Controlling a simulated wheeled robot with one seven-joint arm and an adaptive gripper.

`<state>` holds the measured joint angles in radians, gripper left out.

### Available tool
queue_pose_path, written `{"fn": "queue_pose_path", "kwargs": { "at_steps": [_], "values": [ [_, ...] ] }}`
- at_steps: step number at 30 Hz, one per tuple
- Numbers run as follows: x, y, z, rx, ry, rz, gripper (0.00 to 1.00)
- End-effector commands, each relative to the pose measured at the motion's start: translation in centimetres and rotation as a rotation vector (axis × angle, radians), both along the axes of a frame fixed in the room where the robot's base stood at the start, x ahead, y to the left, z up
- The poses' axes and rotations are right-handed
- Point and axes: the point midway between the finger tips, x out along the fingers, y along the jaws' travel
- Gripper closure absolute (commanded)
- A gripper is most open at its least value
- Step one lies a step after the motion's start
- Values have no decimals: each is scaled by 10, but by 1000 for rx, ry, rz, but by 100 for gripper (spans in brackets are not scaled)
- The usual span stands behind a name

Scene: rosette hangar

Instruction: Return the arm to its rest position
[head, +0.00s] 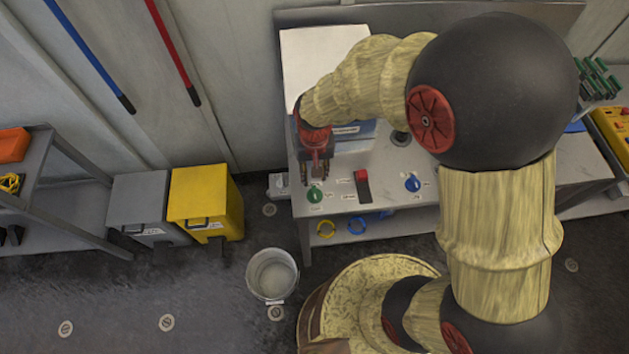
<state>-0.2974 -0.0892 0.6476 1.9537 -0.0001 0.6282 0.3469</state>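My arm, with wood-patterned links and black joints, reaches from the lower right up and across to the left over the grey workbench (390,200). My gripper (318,172) has a red body and hangs fingers-down above the left part of the bench top. It is just behind a green knob (315,195) in the picture. The fingers are small and dark here, and I cannot tell whether they are open or shut. I see no object clearly held in them.
A red switch (362,186) and a blue knob (413,183) are on the bench, right of my gripper. A white panel (310,55) stands behind. A bucket (272,275), yellow bin (205,200) and grey bin (142,205) are on the floor at left.

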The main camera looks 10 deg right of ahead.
Motion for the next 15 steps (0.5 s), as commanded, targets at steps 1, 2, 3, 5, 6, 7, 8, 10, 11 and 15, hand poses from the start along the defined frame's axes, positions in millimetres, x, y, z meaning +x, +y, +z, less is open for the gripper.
{"fn": "queue_pose_path", "kwargs": {
  "at_steps": [1, 2, 3, 5, 6, 7, 8, 10, 11, 15],
  "values": [
    [0, 0, 6, 0, -1, 0, 71],
    [0, 0, 9, 0, -1, 0, 71],
    [0, 0, 12, 0, -1, 0, 71],
    [0, 0, 15, 0, 0, 0, 71],
    [-1, 0, 16, 0, 1, 0, 71],
    [-1, 0, 17, -1, 1, 0, 71],
    [-1, 0, 17, -1, 2, 0, 71],
    [-1, 0, 18, -1, 2, 0, 71],
    [-1, 0, 18, -1, 2, 0, 71],
    [-1, 0, 17, -1, 2, 0, 71]
  ]
}}
